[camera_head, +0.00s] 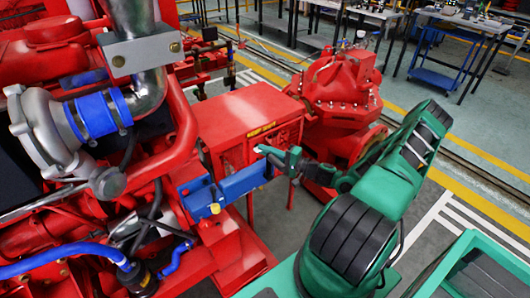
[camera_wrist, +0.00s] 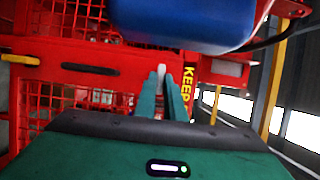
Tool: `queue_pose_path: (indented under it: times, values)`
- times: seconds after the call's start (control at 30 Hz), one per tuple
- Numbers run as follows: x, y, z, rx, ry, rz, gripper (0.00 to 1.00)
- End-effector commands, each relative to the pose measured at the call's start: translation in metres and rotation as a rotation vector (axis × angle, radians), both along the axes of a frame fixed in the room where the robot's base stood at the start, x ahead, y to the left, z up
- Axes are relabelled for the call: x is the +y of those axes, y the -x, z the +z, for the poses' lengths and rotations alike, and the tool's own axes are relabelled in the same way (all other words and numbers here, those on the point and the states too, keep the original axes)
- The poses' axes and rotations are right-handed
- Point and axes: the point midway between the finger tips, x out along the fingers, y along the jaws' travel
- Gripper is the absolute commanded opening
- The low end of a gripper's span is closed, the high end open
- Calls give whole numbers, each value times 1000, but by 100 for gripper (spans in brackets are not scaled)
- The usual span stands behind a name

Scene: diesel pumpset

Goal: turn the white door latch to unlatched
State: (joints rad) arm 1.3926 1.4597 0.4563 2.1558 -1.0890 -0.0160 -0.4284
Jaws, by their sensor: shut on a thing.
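The white door latch (camera_wrist: 161,69) shows as a small pale piece between my fingertips in the wrist view. In the head view its white end (camera_head: 261,148) shows at the front of the red box, just left of my fingers. My gripper (camera_head: 276,154) reaches the box from the right. Its two green fingers are close together, shut on the latch, and they also show in the wrist view (camera_wrist: 163,80). The fingers hide most of the latch, so its exact angle cannot be told.
The red box (camera_head: 238,112) has mesh panels and a yellow label. A red pump (camera_head: 338,85) stands behind. Blue hoses and engine parts crowd the left.

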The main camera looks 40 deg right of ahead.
Motion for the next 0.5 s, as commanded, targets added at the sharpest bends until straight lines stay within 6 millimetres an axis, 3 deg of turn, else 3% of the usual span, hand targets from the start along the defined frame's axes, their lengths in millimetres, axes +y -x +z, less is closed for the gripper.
queue_pose_path:
  times: [0.37,0.4,0.43,0.47,0.5]
  values:
    - [2,1,-4,7,6,5,0]
    - [2,1,-4,8,5,5,14]
    - [2,1,-4,8,5,5,21]
    - [2,1,-3,8,5,5,28]
    - [2,1,-3,7,4,4,28]
